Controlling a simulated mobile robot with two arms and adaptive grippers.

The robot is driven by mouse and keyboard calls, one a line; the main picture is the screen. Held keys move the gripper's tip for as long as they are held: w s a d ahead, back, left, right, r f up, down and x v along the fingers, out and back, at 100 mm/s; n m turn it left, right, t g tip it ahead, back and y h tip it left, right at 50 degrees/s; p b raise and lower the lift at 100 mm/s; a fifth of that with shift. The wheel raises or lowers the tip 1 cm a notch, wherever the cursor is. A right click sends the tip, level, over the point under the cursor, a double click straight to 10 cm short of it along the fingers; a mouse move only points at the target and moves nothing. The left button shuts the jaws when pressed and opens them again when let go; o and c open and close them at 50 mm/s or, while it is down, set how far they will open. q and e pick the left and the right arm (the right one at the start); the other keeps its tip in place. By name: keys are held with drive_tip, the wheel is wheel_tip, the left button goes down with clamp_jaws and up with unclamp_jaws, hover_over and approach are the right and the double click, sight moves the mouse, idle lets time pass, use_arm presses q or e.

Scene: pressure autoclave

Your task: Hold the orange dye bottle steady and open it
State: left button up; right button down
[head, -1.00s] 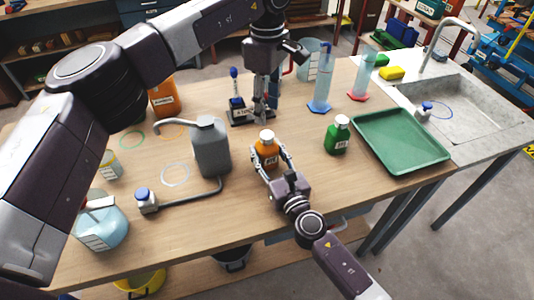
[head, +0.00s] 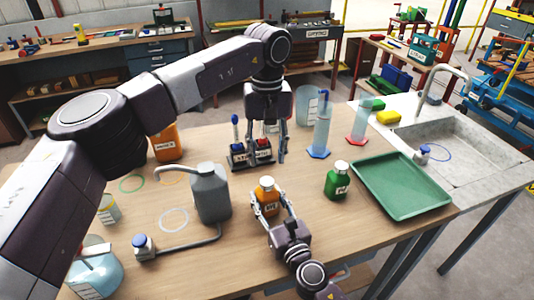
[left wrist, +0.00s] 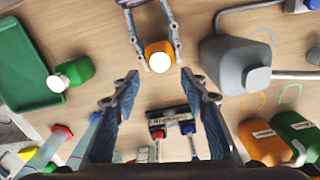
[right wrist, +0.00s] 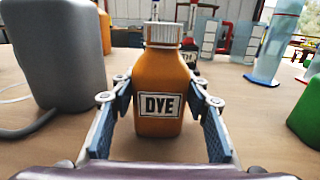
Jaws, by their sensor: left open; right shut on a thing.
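The orange dye bottle (head: 267,199) stands upright on the table with its white cap (head: 266,182) on. In the right wrist view the bottle (right wrist: 160,85) shows its DYE label and ribbed cap. My right gripper (right wrist: 160,100) is shut on the bottle, one finger on each side of its body. My left gripper (head: 266,158) is open and empty, pointing down above and behind the bottle. In the left wrist view the bottle's cap (left wrist: 160,62) lies just beyond the gap between the left fingertips, not between them.
A grey jug (head: 211,192) with a long spout stands left of the bottle. A green bottle (head: 337,181) and green tray (head: 402,186) lie to the right. A small rack (head: 250,153) with blue and red items stands behind, near my left gripper.

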sight(267, 181)
use_arm(q)
drive_tip(key=shift+m, duration=1.2)
drive_tip(key=shift+f, duration=0.3)
wheel_tip(267, 181, down, 7)
drive_tip(key=shift+f, duration=0.2)
drive_tip(key=shift+c, duration=0.3)
